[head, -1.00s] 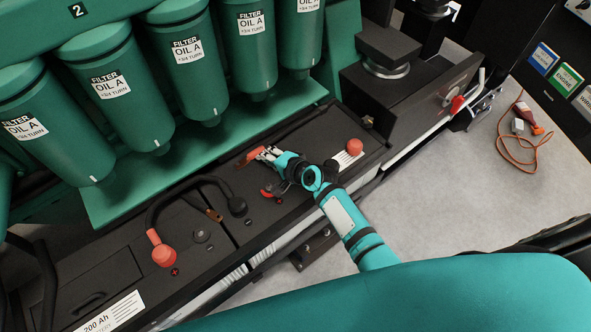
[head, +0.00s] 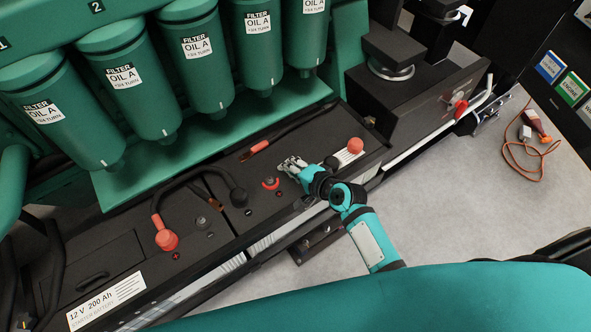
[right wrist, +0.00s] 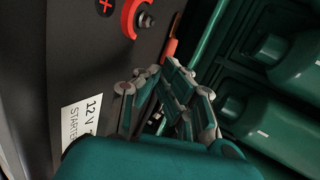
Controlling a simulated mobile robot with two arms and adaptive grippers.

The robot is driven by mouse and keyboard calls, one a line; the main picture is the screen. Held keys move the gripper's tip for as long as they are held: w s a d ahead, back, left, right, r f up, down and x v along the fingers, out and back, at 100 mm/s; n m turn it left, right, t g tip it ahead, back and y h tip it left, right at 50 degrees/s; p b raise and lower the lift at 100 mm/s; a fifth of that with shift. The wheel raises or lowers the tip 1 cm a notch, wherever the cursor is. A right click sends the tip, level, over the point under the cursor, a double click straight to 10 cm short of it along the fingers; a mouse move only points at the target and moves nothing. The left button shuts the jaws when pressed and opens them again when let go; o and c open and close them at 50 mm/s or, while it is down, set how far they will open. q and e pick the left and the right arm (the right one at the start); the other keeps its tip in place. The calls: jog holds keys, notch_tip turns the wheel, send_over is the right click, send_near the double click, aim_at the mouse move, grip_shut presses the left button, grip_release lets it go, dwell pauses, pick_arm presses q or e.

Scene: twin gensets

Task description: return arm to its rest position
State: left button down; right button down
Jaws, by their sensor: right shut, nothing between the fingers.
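My right gripper (head: 288,164) is over the right-hand battery (head: 290,190) in the head view. Its fingers are shut and empty. A red ring-like part (head: 270,184) on the battery top lies just left of the fingertips. A cable end with a red-orange sleeve (head: 259,147) lies further back, apart from the gripper. In the right wrist view the closed fingers (right wrist: 168,72) show below the red ring part (right wrist: 137,18) and a plus mark. My left gripper is not in view.
Green oil filters (head: 195,60) hang above a green ledge (head: 215,138) behind the batteries. A black cable with a red terminal cap (head: 166,238) arches over the left battery. Another red cap (head: 355,146) stands at right. An orange cord (head: 530,150) lies on open floor.

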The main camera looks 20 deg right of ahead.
jog(key=shift+v, duration=1.5)
jog(key=s+d+r+n+g+h, duration=0.25)
jog(key=s+n, duration=0.25)
jog(key=s, duration=0.3)
jog(key=s+d+r+n+g+h, duration=0.1)
jog(key=s+d+n+g, duration=0.2)
jog(key=s+n, duration=0.35)
jog(key=s+d+r+n+g+h, duration=0.1)
jog(key=s+d+n+g+h, duration=0.15)
jog(key=s, duration=0.75)
notch_tip(320, 180, down, 27)
jog(key=s+g, duration=0.1)
jog(key=s+d+f+g, duration=0.1)
jog(key=s+d+f, duration=0.2)
jog(key=s+f, duration=1.2)
jog(key=shift+s+f+n, duration=0.2)
jog(key=shift+s+n, duration=0.2)
jog(key=shift+s, duration=0.4)
jog(key=shift+d, duration=0.1)
